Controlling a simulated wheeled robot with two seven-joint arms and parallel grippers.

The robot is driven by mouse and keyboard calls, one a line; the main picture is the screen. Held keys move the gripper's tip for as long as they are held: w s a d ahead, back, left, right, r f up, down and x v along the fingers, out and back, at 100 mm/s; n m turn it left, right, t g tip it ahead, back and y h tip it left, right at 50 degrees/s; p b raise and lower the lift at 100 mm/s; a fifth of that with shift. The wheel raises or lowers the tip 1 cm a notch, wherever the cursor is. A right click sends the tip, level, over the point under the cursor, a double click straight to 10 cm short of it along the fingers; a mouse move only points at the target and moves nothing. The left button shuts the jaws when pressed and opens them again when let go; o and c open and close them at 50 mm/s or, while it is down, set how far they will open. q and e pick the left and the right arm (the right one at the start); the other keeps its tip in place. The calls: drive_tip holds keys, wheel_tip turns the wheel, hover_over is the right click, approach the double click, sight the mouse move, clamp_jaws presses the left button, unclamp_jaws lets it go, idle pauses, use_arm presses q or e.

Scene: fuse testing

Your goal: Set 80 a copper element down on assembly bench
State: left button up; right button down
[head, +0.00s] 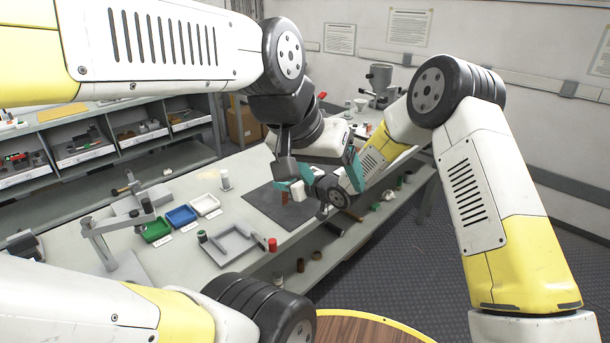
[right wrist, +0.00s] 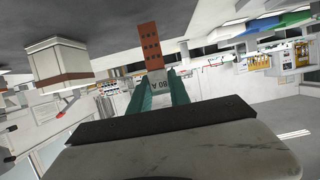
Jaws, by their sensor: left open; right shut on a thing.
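The copper element (right wrist: 150,47) is a reddish-brown block with dark holes and a grey end marked "80 A". My right gripper (right wrist: 158,88) is shut on that end with its teal fingers. In the head view the element (head: 284,198) shows small, above or close to a dark mat (head: 267,208) on the assembly bench (head: 190,257); I cannot tell whether it touches. My right gripper (head: 294,187) is partly hidden there by the left arm. My left gripper (head: 331,174) is open and empty beside the right wrist, close to it.
Green (head: 157,230), blue (head: 181,215) and white (head: 206,205) trays stand left of the mat. A grey frame-shaped holder (head: 234,245) and a red cylinder (head: 272,244) lie toward the front edge. Shelves with bins (head: 84,152) stand behind at left.

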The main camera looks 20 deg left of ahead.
drive_tip(key=shift+f, duration=0.55)
drive_tip(key=c, duration=1.1)
unclamp_jaws()
drive_tip(key=shift+c, duration=0.2)
drive_tip(key=shift+d, duration=0.1)
drive_tip(key=s+d+r+m+t+h, duration=0.1)
drive_tip(key=d+r+m+h, duration=0.15)
drive_tip(key=d+r, duration=0.7)
drive_tip(key=d+r+m+t+h, duration=0.1)
drive_tip(key=d+r+m+h, duration=0.2)
drive_tip(key=d, duration=1.1)
drive_tip(key=s+d+r+m+t+h, duration=0.1)
drive_tip(key=d+r+t+h, duration=0.15)
drive_tip(key=d+r, duration=0.7)
drive_tip(key=s+d+r+m+g+h, duration=0.1)
drive_tip(key=s+d+m+g+h, duration=0.15)
drive_tip(key=s+d, duration=0.8)
drive_tip(key=s+d+m+g, duration=0.1)
drive_tip(key=s+d+m, duration=0.2)
drive_tip(key=s, duration=1)
drive_tip(key=d, duration=0.3)
drive_tip(key=shift+d+r+m, duration=0.2)
drive_tip(key=shift+r+m, duration=0.15)
drive_tip(key=shift+m, duration=0.05)
